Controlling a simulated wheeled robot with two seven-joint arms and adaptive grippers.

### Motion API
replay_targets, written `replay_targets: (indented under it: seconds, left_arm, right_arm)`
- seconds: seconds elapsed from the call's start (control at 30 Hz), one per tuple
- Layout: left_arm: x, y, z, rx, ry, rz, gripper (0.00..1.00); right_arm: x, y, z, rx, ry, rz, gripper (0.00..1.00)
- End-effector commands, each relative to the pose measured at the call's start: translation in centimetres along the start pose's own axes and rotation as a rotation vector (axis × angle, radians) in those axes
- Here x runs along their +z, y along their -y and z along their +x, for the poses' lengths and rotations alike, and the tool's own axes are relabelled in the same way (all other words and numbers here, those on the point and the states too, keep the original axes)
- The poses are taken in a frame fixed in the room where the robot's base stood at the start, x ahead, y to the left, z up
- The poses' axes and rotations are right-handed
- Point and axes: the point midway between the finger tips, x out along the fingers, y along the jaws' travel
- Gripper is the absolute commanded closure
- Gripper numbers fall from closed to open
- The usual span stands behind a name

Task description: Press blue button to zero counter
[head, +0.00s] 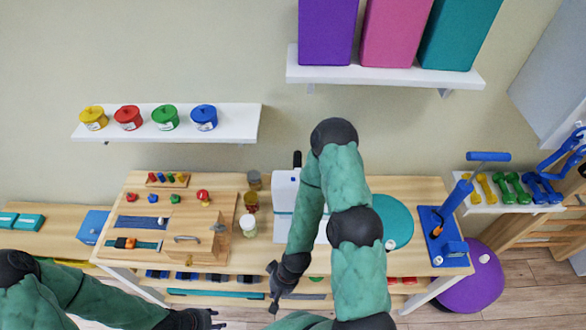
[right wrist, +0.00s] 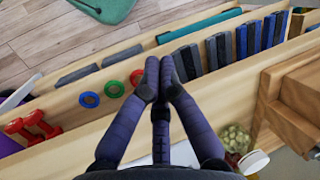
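A small blue knob-like piece (head: 152,198) sits between a red one (head: 132,197) and a green one (head: 175,198) on the left of the wooden table. I cannot tell whether it is the blue button. A white device (head: 286,190) with a small blue spot stands near the table's middle, partly behind my right arm. No counter display can be made out. My right gripper (head: 274,292) hangs at the table's front edge; in the right wrist view (right wrist: 160,72) its fingertips are together and empty. My left gripper (head: 205,319) is low at the bottom edge, its fingers unclear.
A wooden box (head: 203,238) and a white-lidded jar (head: 248,225) stand left of my right gripper. A teal disc (head: 395,222) and a blue stand (head: 443,235) are to the right. Below the tabletop, a shelf holds blue blocks (right wrist: 242,42), rings (right wrist: 114,89) and red dumbbells (right wrist: 35,125).

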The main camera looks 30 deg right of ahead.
Motion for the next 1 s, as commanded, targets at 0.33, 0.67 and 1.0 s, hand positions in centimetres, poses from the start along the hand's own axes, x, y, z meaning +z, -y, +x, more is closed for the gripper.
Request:
replay_targets:
  seconds: [0.33, 0.67, 1.0]
  left_arm:
    - [0.3, -2.4, -6.8, 0.0, 0.0, 0.0, 0.6]
    - [0.4, -4.1, -11.6, 0.0, 0.0, 0.0, 0.6]
    - [0.5, -4.3, -12.0, 0.0, 0.001, 0.0, 0.6]
  right_arm:
    - [0.8, 1.9, -6.6, 0.0, 0.006, 0.018, 1.0]
    - [1.4, 3.3, -11.3, 0.0, 0.011, 0.031, 1.0]
    - [-7.2, 3.1, -14.8, -0.062, -0.184, -0.017, 1.0]
